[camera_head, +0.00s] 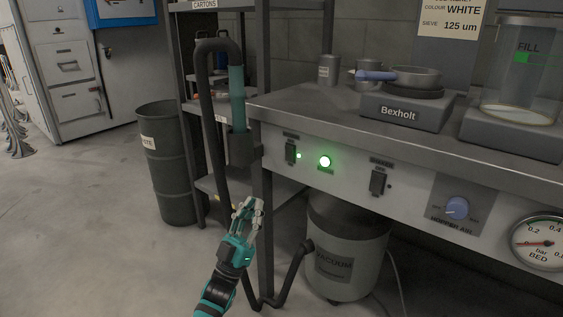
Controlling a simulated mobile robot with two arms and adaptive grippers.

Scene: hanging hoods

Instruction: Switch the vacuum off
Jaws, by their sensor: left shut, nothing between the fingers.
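The grey vacuum canister (336,262), labelled VACUUM, stands on the floor under the bench. On the bench's front panel, a dark rocker switch (291,152) has a small green light lit beside it. Its label is too small to read. To its right is a round lamp or button (325,162), glowing green. A second dark switch (378,182) has a small dark dot beside it. My left gripper (252,207) is shut and empty, low in front of the bench leg, below and left of the panel switches. My right gripper is not in view.
A black hose with a teal wand (237,98) hangs in a holder at the bench's left end. The panel also carries a blue knob (457,208) and a BED gauge (543,243).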

